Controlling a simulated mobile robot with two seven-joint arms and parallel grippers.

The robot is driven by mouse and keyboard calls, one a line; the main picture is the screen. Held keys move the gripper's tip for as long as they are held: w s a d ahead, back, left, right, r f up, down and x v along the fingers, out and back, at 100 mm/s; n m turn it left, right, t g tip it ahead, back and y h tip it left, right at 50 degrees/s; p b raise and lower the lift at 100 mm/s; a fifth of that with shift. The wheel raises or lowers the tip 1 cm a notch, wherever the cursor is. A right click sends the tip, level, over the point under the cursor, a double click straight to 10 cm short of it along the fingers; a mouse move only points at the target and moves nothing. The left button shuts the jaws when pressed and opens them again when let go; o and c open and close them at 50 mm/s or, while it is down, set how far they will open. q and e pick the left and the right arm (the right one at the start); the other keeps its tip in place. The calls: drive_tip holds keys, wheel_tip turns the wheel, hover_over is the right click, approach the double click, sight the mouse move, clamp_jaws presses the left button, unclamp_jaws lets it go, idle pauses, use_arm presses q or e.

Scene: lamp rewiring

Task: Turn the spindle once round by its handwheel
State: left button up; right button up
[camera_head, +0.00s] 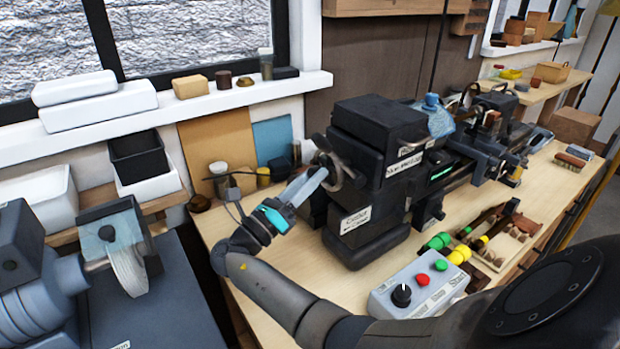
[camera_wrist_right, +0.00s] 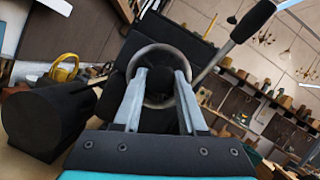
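The spindle's handwheel (camera_head: 334,172) is a grey metal ring at the left end of the black lathe headstock (camera_head: 372,150). It also shows in the right wrist view as a ring (camera_wrist_right: 158,48) straight ahead of my right gripper (camera_wrist_right: 159,78). In the head view my right gripper (camera_head: 318,176) reaches up to the wheel from the lower left. Its two grey fingers stand apart, one on each side of the wheel's dark centre, and overlap the ring in the picture. Whether they touch it I cannot tell. My left gripper is not in view.
A control box (camera_head: 418,287) with a black knob and red and green buttons stands in front of the lathe. Green and yellow handled tools (camera_head: 458,254) lie in a wooden rack. Small jars (camera_head: 218,170) stand behind the gripper. In the wrist view a lever (camera_wrist_right: 232,42) rises right of the wheel.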

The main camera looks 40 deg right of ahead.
clamp_jaws()
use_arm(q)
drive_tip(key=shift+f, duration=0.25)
use_arm(e)
drive_tip(key=shift+m, duration=0.3)
drive_tip(key=m+g+y+b, duration=0.1)
drive_tip(key=m+g+b, duration=0.2)
drive_tip(key=m+b, duration=0.2)
drive_tip(key=m+g+y+b, duration=0.1)
drive_tip(key=m+g+b, duration=0.2)
drive_tip(key=m+b, duration=0.2)
drive_tip(key=m+g+b, duration=0.3)
drive_tip(key=m+b, duration=0.2)
drive_tip(key=m, duration=0.5)
drive_tip(key=shift+w+g+y, duration=0.25)
drive_tip(key=shift+g+y, duration=0.15)
drive_tip(key=shift+m+b, duration=0.4)
drive_tip(key=shift+b, duration=0.05)
drive_tip(key=shift+y, duration=0.3)
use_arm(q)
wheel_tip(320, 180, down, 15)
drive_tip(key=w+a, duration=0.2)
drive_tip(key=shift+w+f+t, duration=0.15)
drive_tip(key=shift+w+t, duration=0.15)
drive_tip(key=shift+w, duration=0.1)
